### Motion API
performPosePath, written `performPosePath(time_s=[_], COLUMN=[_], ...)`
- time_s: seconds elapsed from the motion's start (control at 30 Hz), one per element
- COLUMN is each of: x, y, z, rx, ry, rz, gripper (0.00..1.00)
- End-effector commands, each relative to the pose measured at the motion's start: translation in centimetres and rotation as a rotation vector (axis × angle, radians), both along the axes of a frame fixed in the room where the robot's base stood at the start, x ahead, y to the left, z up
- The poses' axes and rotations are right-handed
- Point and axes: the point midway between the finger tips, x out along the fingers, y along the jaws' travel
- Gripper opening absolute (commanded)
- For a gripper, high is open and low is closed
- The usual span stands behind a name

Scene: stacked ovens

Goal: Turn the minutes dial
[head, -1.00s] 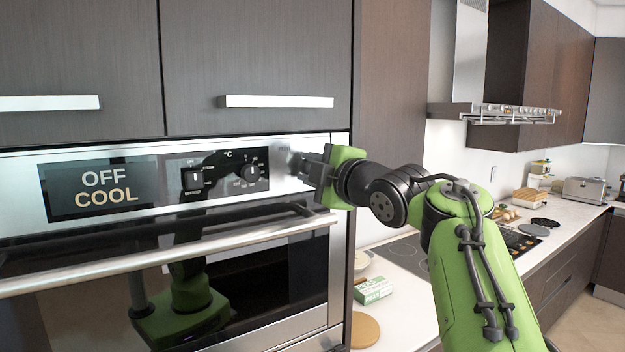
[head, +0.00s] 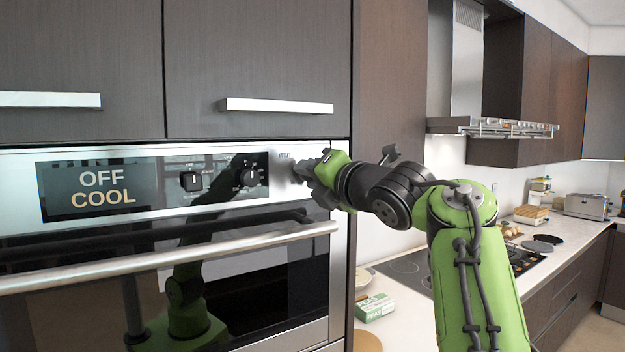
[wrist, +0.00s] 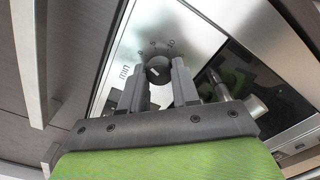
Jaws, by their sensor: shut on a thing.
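The minutes dial (wrist: 158,70) is a round dark knob with a light mark, on the silver oven panel with "min" printed beside it in the wrist view. My gripper (wrist: 160,86) has one finger on each side of the knob and is shut on it. In the head view my gripper (head: 303,170) is at the right end of the oven panel (head: 150,218), and it hides the dial there.
Two other dark knobs, a left one (head: 192,181) and a right one (head: 250,176), sit on the black panel. The display (head: 98,189) reads "OFF COOL". The long oven handle (head: 170,257) runs below, and a cabinet handle (head: 275,105) is above. A counter with a green box (head: 375,307) lies to the right.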

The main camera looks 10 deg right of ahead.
Motion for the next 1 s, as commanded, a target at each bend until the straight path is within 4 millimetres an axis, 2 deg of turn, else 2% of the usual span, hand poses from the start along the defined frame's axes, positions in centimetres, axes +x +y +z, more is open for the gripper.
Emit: performPosePath(time_s=[0.43, 1.0], x=[0.10, 0.10], y=[-0.11, -0.05], z=[-0.29, -0.31], rx=[-0.240, -0.283], ry=[-0.070, -0.084], rz=[-0.001, 0.001], gripper=[0.00, 0.00])
